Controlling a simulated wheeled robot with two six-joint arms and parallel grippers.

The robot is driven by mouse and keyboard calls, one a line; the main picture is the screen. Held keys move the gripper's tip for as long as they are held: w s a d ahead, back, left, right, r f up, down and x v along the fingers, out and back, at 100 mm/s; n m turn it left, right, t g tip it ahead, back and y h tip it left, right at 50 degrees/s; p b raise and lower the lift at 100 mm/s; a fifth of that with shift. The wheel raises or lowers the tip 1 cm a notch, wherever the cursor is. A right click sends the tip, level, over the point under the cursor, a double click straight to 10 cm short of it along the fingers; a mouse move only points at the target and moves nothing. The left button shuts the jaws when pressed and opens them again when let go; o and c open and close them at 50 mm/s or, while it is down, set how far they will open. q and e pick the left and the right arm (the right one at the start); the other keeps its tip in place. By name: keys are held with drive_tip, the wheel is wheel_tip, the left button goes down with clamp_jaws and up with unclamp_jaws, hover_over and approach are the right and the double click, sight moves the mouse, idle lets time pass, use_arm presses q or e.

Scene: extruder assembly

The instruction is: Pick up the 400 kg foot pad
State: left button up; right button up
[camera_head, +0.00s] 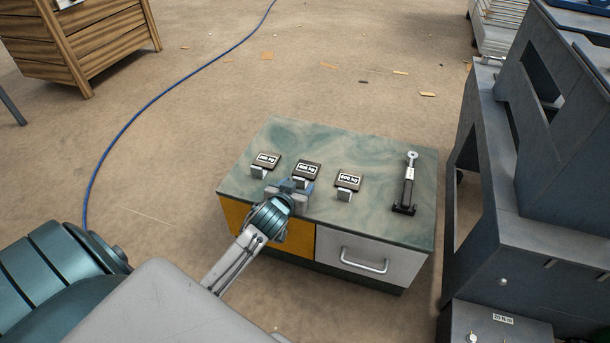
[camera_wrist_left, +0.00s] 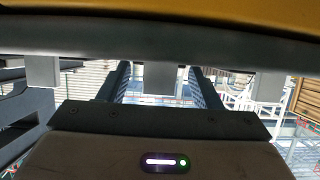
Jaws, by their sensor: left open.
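The 400 kg foot pad (camera_head: 303,182) is the middle one of three on the cabinet top, under a dark label plate that appears to read 400 kg. My left gripper (camera_head: 293,188) is at its front side, jaws open, and partly hides its lower part. In the left wrist view, which looks upside down, a grey block (camera_wrist_left: 162,80) that appears to be this pad shows between the two dark fingers, with gaps at both sides. No grip on it shows. My right gripper is in neither view.
Another pad (camera_head: 258,171) stands to the left and one (camera_head: 344,195) to the right, close by. A black-and-silver tool (camera_head: 409,185) stands at the cabinet top's right. The cabinet (camera_head: 375,152) has bare room behind the pads. A grey machine (camera_head: 500,210) stands right of it.

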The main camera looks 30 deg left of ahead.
use_arm(q)
drive_tip(key=c, duration=1.1)
drive_tip(key=shift+r, duration=0.15)
